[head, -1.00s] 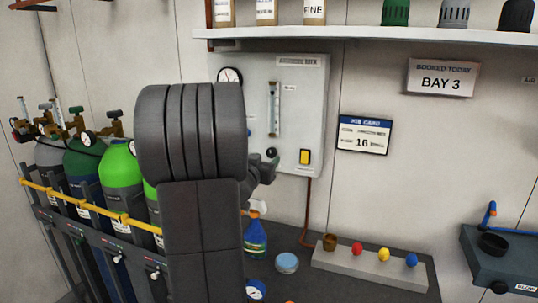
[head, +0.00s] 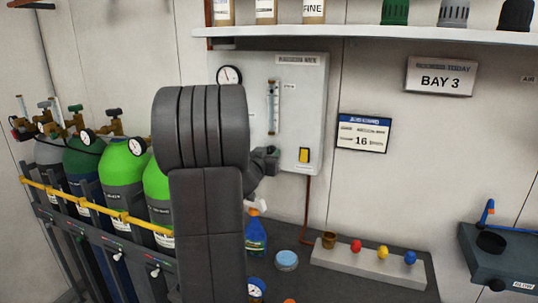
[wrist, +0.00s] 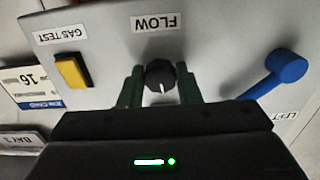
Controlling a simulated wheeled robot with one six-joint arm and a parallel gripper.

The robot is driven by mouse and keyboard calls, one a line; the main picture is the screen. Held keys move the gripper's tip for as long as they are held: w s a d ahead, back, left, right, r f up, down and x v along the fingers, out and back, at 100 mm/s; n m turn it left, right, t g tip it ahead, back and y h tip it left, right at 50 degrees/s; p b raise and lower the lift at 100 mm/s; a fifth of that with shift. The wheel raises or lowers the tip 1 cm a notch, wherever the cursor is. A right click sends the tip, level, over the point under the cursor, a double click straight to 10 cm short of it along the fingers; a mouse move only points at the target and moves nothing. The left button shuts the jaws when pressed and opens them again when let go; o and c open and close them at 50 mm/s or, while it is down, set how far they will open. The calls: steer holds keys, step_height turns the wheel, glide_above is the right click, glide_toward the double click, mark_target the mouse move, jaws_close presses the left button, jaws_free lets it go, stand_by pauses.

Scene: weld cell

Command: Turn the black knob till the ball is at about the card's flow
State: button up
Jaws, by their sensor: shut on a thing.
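The black knob (wrist: 159,76) sits under the FLOW label on the wall panel in the wrist view, with a white mark on its face. My gripper (wrist: 160,90) has one finger on each side of the knob and is shut on it. In the head view my gripper (head: 266,160) is at the panel's lower part and hides the knob. The flow tube (head: 272,107) is upright on the panel; the ball's height is too small to tell. The job card (head: 363,133) on the wall right of the panel reads 16.
A yellow gas test switch (wrist: 73,71) and a blue lever (wrist: 284,67) flank the knob in the wrist view. A round gauge (head: 229,76) is at the panel's upper left. Gas cylinders (head: 122,175) stand at left; a spray bottle (head: 256,236) stands below the panel.

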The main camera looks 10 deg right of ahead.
steer(key=shift+m, duration=0.3)
steer(key=m+b, duration=0.2)
steer(key=m, duration=0.2)
steer(key=shift+f, duration=0.1)
steer(key=m+b, duration=0.2)
steer(key=m, duration=0.3)
steer(key=m+b, duration=0.2)
steer(key=m, duration=0.2)
steer(key=shift+m, duration=0.3)
steer(key=m+b, duration=0.2)
steer(key=m, duration=0.3)
steer(key=shift+b, duration=0.35)
steer(key=shift+r, duration=0.2)
steer(key=o, duration=0.9)
steer(key=shift+o, duration=0.2)
steer(key=shift+a, duration=0.15)
